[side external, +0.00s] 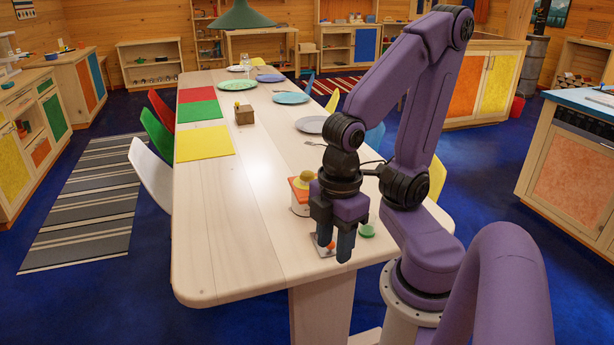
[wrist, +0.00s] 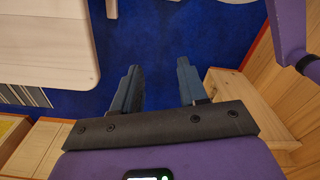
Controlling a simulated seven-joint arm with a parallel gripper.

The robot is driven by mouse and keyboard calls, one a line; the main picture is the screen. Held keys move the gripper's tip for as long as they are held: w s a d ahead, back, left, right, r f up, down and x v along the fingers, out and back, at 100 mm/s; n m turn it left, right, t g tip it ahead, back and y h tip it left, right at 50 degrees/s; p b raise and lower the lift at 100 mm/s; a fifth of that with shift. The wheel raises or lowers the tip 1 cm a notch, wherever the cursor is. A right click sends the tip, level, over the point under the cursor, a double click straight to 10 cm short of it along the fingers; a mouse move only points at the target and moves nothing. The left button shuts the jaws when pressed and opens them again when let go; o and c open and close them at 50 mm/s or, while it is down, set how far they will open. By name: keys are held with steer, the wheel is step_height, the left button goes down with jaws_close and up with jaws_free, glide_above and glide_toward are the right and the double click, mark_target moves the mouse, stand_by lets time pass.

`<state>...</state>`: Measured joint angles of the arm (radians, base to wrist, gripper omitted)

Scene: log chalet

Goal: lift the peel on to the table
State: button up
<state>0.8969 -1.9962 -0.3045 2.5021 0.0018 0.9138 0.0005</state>
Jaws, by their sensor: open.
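My gripper (side external: 334,248) hangs down at the near right part of the table (side external: 230,260) in the side view. In the wrist view my gripper (wrist: 158,66) is open, with nothing between its fingers and blue floor behind them. The pale table (wrist: 45,40) shows there at the upper left, apart from the fingers. I cannot make out a peel for certain in either view. A small flat grey and red item (side external: 325,245) lies on the table, partly hidden behind my fingers; I cannot tell what it is.
Mats, plates and a small wooden block (side external: 243,115) lie farther back. A wooden stool or box (wrist: 245,105) stands right in the wrist view.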

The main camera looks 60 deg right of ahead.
steer(key=o, duration=0.8)
